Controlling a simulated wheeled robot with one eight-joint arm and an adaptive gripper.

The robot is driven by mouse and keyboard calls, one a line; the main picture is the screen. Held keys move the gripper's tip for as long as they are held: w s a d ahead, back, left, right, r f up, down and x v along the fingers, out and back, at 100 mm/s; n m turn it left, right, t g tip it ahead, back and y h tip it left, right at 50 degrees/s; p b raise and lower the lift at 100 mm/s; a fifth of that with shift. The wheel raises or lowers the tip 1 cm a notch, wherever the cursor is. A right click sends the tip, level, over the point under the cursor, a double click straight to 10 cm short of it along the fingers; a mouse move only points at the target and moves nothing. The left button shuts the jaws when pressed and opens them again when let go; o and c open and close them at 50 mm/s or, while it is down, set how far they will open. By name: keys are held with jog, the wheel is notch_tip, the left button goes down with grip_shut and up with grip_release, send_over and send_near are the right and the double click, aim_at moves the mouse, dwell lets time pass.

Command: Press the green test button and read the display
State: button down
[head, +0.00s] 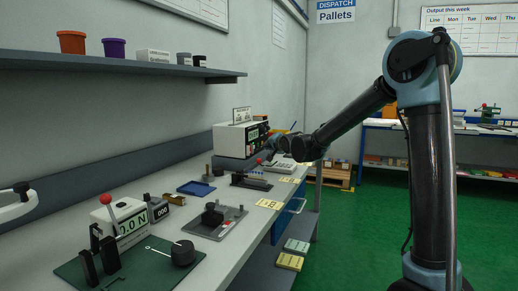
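A pale boxy instrument (236,139) stands far along the bench by the wall. Its dark front panel (257,133) carries small lit and coloured marks, too small to read. I cannot pick out a green test button for certain. A nearer gauge (119,218) with a red-knobbed lever has a pale green display reading "0.0 N". My arm reaches in from the right, and my gripper (271,153) is small and partly hidden by my wrist, just right of the boxy instrument in the picture. Whether it touches anything, or is open or shut, I cannot tell.
A dark green plate (143,270), a grey fixture (213,226), a blue tray (196,188) and a small counter (158,209) crowd the bench. A wall shelf (130,65) with pots overhangs it. The green floor (375,235) is open to the right of the bench.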

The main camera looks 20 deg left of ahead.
jog(key=shift+s+d, duration=0.2)
jog(key=shift+d, duration=2.2)
jog(key=s+d+f+n+g+h, duration=0.1)
jog(key=s+d+f+h, duration=0.2)
jog(key=d, duration=0.7)
jog(key=s+d+f+g+h, duration=0.1)
jog(key=s+d+f, duration=0.1)
jog(key=s+d, duration=0.65)
jog(key=s+d+f+n+g+h, duration=0.1)
jog(key=s+d+f+h, duration=0.15)
jog(key=d, duration=0.95)
jog(key=s+d+f+g+h, duration=0.1)
jog(key=s+d+f+g, duration=0.1)
jog(key=s+d+f, duration=0.3)
jog(key=s+d+f+n+g+h, duration=0.1)
jog(key=s+d+f, duration=0.4)
jog(key=s, duration=0.8)
jog(key=s+d+f+g+h, duration=0.1)
jog(key=s+d+f+g, duration=0.2)
jog(key=s+d, duration=0.6)
notch_tip(320, 180, down, 2)
jog(key=shift+s+f+n+h, duration=0.2)
jog(key=shift+s+n+h, duration=0.1)
jog(key=shift+s+h, duration=0.1)
jog(key=shift+d, duration=0.1)
